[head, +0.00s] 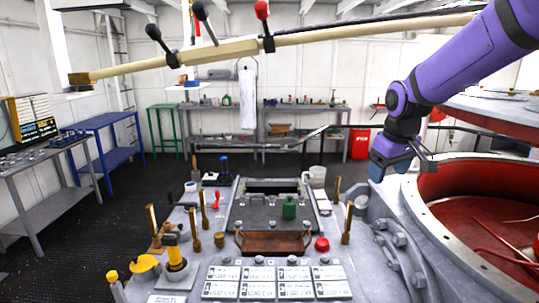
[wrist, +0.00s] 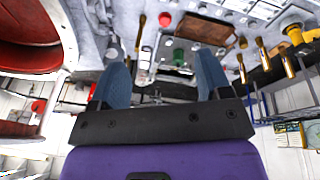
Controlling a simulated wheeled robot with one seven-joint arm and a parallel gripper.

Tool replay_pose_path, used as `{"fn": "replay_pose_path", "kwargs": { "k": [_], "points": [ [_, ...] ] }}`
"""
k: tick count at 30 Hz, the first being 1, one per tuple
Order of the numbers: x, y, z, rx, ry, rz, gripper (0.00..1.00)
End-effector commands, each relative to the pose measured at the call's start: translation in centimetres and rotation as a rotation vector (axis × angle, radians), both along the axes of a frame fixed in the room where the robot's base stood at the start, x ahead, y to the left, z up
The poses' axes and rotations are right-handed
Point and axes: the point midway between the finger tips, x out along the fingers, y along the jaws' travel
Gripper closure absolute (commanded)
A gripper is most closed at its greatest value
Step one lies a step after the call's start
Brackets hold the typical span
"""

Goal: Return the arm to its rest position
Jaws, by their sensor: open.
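My purple arm (head: 455,60) reaches in from the upper right of the head view. My gripper (head: 385,165) hangs right of the grey console, near the rim of the red-lined round opening, apart from both as far as I can tell. In the wrist view my gripper (wrist: 160,65) shows two blue fingers spread wide, with nothing between them. The wrist view shows the console upside down beyond the fingers.
The console carries brass levers (head: 346,224), a green canister (head: 289,208), a red knob (head: 322,244) and a white mug (head: 315,176). A red-lined round opening (head: 480,210) lies at right. A long pale beam (head: 330,35) crosses above. Dark floor (head: 90,225) at left is clear.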

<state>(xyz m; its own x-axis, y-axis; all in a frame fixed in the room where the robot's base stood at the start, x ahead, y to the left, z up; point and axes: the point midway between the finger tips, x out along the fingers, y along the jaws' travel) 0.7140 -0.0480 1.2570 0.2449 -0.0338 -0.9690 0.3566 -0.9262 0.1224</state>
Motion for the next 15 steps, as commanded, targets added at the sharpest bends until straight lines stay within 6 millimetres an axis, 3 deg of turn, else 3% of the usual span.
{"fn": "replay_pose_path", "kwargs": {
  "k": [6,15],
  "points": [
    [-6.5,-0.8,4.0,0.024,-0.056,-0.082,0.29],
    [-15.5,-1.5,6.7,0.07,-0.123,-0.192,0.29]
  ]
}}
